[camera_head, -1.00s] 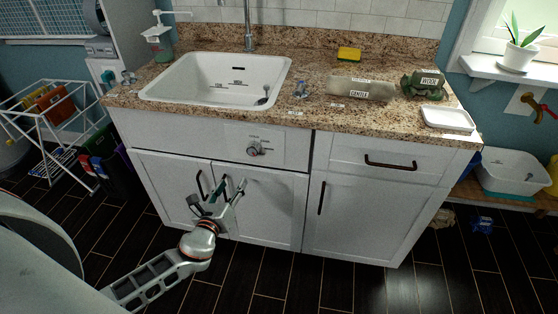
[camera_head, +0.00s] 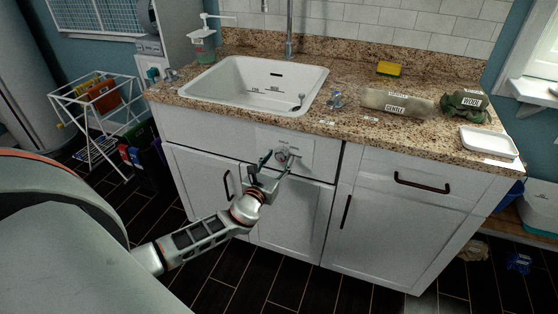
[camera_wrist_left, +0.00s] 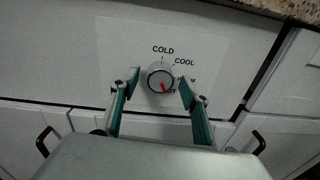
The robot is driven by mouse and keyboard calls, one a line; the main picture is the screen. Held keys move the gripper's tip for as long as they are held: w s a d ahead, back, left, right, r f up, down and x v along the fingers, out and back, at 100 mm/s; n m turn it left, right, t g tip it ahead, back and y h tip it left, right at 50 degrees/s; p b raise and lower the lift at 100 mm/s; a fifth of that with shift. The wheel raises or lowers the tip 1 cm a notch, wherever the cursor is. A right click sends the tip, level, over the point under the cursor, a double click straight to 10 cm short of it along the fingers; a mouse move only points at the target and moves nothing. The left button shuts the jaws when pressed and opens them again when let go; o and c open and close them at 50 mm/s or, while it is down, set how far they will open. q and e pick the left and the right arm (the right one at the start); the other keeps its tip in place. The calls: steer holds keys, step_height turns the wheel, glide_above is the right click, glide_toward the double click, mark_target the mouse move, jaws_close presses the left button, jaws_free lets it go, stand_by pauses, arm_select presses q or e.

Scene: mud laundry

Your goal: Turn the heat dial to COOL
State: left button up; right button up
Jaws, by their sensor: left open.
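The heat dial (camera_wrist_left: 160,77) is a round silver knob with a red mark on a pale panel (camera_wrist_left: 215,55) in the cabinet front. The red mark points down and slightly right. COLD is printed above the dial and COOL at its upper right; other labels are partly hidden by the fingers. In the head view the dial (camera_head: 282,152) is below the sink. My left gripper (camera_head: 279,160) is open, with its fingertips on either side of the dial. In the left wrist view, I cannot tell whether they touch it. My right gripper is not in view.
The granite counter (camera_head: 352,132) overhangs the panel. On it are the white sink (camera_head: 240,72), a GENTLE bundle (camera_head: 388,101), a green WOOL bundle (camera_head: 462,103), a yellow sponge (camera_head: 389,69) and a white tray (camera_head: 488,141). Cabinet handles (camera_head: 227,183) stick out below.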

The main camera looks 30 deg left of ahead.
arm_select(q)
steer(key=shift+w, duration=0.1)
steer(key=c, duration=1.1)
